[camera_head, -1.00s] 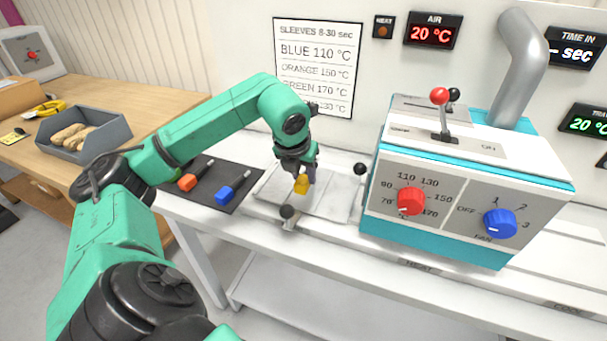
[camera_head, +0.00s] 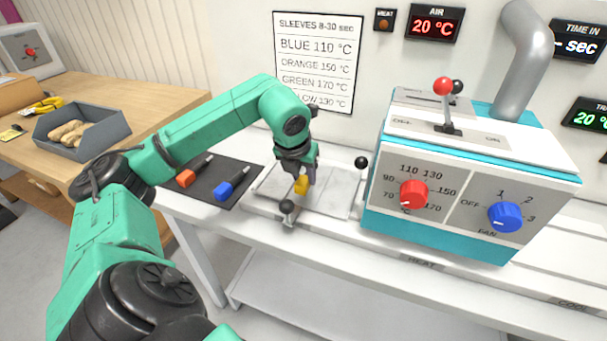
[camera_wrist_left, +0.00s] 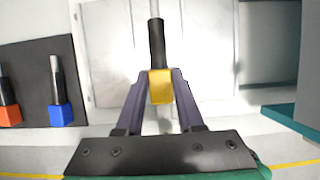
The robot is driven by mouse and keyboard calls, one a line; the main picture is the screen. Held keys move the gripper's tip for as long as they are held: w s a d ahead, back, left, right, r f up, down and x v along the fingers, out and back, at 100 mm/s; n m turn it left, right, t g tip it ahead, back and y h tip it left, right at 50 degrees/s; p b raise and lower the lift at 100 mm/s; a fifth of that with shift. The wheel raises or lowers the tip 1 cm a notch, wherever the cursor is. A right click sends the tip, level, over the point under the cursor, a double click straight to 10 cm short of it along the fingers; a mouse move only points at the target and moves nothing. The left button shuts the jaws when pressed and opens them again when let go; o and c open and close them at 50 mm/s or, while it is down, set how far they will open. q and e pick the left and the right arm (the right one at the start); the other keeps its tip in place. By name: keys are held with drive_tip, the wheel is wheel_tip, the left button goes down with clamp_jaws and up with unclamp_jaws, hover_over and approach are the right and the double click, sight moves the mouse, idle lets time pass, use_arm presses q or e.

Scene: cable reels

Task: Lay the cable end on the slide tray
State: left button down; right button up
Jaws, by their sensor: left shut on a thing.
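My left gripper (camera_head: 303,178) is shut on a yellow cable end (camera_head: 301,187) above the pale slide tray (camera_head: 335,195). In the left wrist view, the yellow block (camera_wrist_left: 160,87) sits between the two fingers (camera_wrist_left: 160,98). A black sleeve (camera_wrist_left: 156,42) and a thin grey tip extend from it over the tray (camera_wrist_left: 205,60). I cannot tell whether the cable end touches the tray. The arm hides part of the tray's far side in the head view. My right gripper is not in view.
A dark mat (camera_head: 205,197) left of the tray holds an orange cable end (camera_head: 186,178) and a blue one (camera_head: 224,191). Black knobs (camera_head: 287,207) stand at the tray's front and right. The teal and white heater box (camera_head: 450,205) stands close on the right.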

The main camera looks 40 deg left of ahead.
use_arm(q)
drive_tip(key=shift+f+b, duration=0.65)
drive_tip(key=shift+f, duration=0.2)
drive_tip(key=shift+c, duration=2.2)
unclamp_jaws()
drive_tip(key=shift+r, duration=0.15)
drive_tip(key=shift+s+r, duration=0.15)
drive_tip(key=shift+r, duration=0.2)
drive_tip(key=w+a+r+p+v, duration=0.1)
drive_tip(key=w+p+v, duration=0.2)
drive_tip(key=p+v, duration=1)
drive_tip(key=v, duration=1.1)
drive_tip(key=shift+w+p, duration=0.3)
drive_tip(key=shift+r, duration=0.15)
